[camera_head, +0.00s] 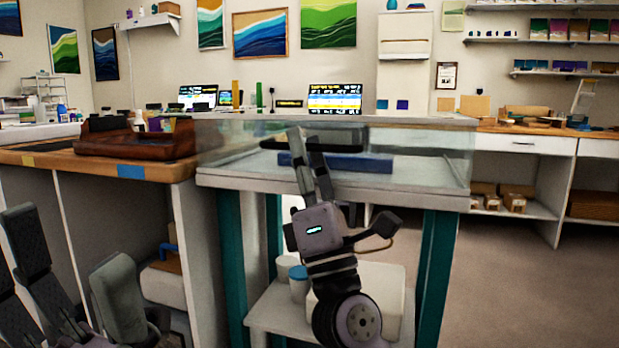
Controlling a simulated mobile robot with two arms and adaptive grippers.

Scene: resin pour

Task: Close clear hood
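The clear hood (430,143) is a see-through box with a pale top edge, on the white top of a teal-legged stand at the centre. A dark bar (355,142) runs along it, perhaps its handle. I cannot tell how far the hood is shut. A blue flat item (345,163) shows through it. My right gripper (306,142) points up in front of the hood, its fingertips overlapping the dark bar in the picture. Contact and finger gap are unclear, and nothing shows held. My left gripper (18,255) is at the lower left, partly cut off, away from the hood.
A wooden-topped bench (60,160) with a brown leather-like item (135,140) stands close on the left. White containers stand on the stand's lower shelf (280,310). A white counter (525,145) is at the back right. The floor (520,290) on the right is clear.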

